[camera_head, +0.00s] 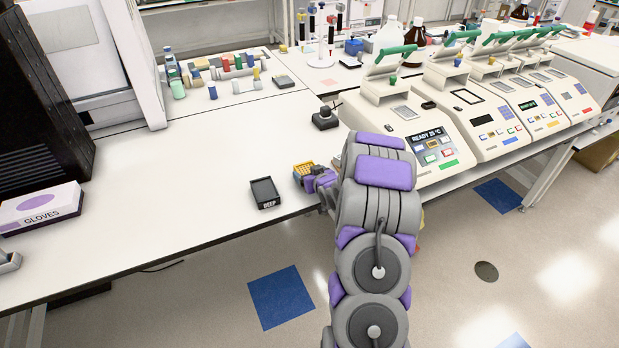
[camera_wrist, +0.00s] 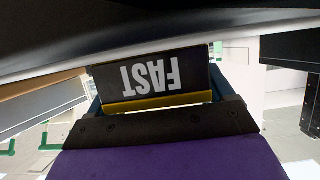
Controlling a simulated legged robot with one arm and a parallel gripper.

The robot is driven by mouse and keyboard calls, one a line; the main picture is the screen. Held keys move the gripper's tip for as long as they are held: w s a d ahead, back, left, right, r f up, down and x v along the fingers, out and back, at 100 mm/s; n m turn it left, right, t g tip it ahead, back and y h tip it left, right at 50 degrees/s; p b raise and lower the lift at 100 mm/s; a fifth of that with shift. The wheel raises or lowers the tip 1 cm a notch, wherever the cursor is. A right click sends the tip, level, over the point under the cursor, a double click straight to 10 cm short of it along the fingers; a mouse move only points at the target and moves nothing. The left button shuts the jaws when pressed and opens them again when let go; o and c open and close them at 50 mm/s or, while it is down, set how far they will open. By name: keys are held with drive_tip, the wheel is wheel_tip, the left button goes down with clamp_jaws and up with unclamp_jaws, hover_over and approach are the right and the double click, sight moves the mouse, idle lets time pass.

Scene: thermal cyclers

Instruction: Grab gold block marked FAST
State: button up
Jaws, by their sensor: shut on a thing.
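The gold block marked FAST (camera_head: 304,170) shows in the head view at the front edge of the bench, with rows of wells on top. In the wrist view its dark label face (camera_wrist: 150,82) fills the middle, with white FAST lettering upside down and a gold strip below it. My gripper (camera_head: 316,180) is shut on this block, and its dark jaw with a purple part lies along the block in the wrist view. Whether the block touches the bench is hard to tell. My arm hides part of the bench edge beside it.
A dark block marked DEEP (camera_head: 265,193) lies just left of the gold block. A small black object (camera_head: 325,118) sits behind it. A thermal cycler with a READY screen (camera_head: 426,143) stands to the right, with several more beyond. A gloves box (camera_head: 41,209) is at far left. The middle bench is clear.

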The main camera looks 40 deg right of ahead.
drive_tip(key=shift+a, duration=0.35)
drive_tip(key=c, duration=0.4)
drive_tip(key=shift+d, duration=0.15)
drive_tip(key=shift+d, duration=0.1)
drive_tip(key=shift+w+d+r, duration=0.1)
drive_tip(key=shift+r, duration=0.3)
wheel_tip(320, 180, up, 3)
drive_tip(key=shift+r+p, duration=0.15)
drive_tip(key=shift+p, duration=0.55)
drive_tip(key=shift+s+a+r+p, duration=0.2)
drive_tip(key=shift+s+a+p, duration=0.75)
drive_tip(key=shift+s, duration=1.55)
drive_tip(key=shift+s+a+r+p, duration=0.15)
drive_tip(key=shift+s+a+p, duration=0.75)
drive_tip(key=shift+s, duration=1.65)
drive_tip(key=shift+s+a+r+p, duration=0.2)
drive_tip(key=shift+s+a+p, duration=0.7)
drive_tip(key=shift+s, duration=1.6)
